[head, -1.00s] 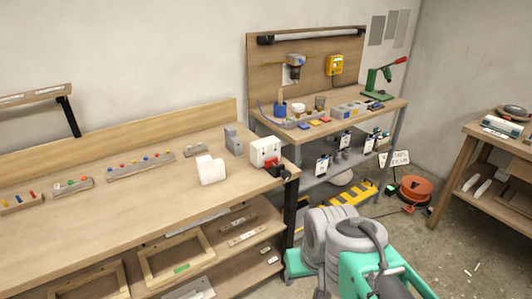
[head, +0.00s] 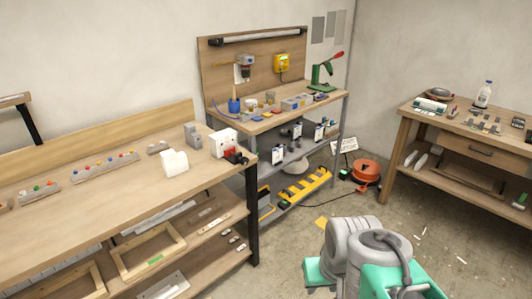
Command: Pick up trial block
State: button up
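I cannot tell for certain which thing is the trial block. A white block (head: 174,163) with a raised step stands near the right end of the long wooden workbench (head: 120,203). A white and red block-like thing (head: 223,142) stands to its right, by the bench corner. A grey stepped block (head: 193,134) stands behind them, and a small low grey block (head: 158,147) lies to the left. My grey and teal arm shows at the lower right, apart from the bench. My gripper is not in view.
A second bench (head: 255,125) with a tool board, a green press (head: 324,76) and shelves stands behind. A yellow strip (head: 305,186) lies on its lower shelf. An orange cable reel (head: 365,172) sits on the floor. A wooden table (head: 420,160) stands right. Floor between is mostly clear.

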aim_at(218, 141)
jog(key=k, duration=0.35)
jog(key=z, duration=0.3)
jog(key=i, duration=1.05)
jog(key=u, duration=1.3)
jog(key=i, duration=0.75)
jog(key=u, duration=1.2)
jog(key=i, duration=0.65)
jog(key=u, duration=0.05)
